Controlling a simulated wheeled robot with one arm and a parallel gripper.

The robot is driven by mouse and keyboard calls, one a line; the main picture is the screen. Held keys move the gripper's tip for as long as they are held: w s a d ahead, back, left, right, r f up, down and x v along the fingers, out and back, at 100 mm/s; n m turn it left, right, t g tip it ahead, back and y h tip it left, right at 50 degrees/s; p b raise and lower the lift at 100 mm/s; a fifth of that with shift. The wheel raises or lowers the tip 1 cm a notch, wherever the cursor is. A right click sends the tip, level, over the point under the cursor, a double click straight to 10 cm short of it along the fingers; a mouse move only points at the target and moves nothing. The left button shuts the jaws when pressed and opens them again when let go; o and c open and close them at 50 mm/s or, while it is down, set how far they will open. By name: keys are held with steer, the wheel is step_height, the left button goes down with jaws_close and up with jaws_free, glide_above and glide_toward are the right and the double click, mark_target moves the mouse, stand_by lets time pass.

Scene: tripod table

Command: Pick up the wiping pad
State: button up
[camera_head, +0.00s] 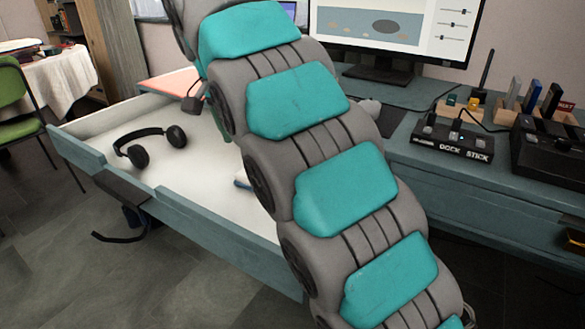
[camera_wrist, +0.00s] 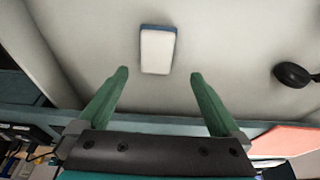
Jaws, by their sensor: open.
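The wiping pad (camera_wrist: 157,50) is a small white block with a blue edge. It lies on the pale floor of an open drawer (camera_head: 205,168). In the wrist view it is just beyond the fingertips and between their lines, apart from both. In the head view only a corner of the pad (camera_head: 242,180) shows; my arm hides the rest. My gripper (camera_wrist: 160,74) has two green fingers, spread wide and empty, pointing toward the pad.
Black headphones (camera_head: 150,146) lie in the drawer to the left. The drawer's blue-grey front wall (camera_head: 205,225) borders it. A pinkish-red flat item (camera_head: 165,86) lies by its far edge. A monitor (camera_head: 395,28) and a dock box (camera_head: 455,138) stand on the desk.

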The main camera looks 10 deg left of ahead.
steer(key=shift+x, duration=1.3)
steer(key=shift+s+d+x, duration=0.1)
steer(key=shift+x, duration=1.2)
steer(key=shift+s+d+x, duration=0.1)
steer(key=shift+d+x, duration=0.05)
steer(key=shift+x, duration=1.15)
steer(key=c, duration=1.4)
steer(key=shift+r, duration=0.1)
step_height(320, 180, up, 10)
steer(key=p, duration=0.2)
steer(key=o, duration=0.9)
steer(key=shift+c, duration=0.2)
steer(key=c, duration=0.6)
steer(key=shift+s, duration=0.1)
steer(key=shift+c, duration=0.3)
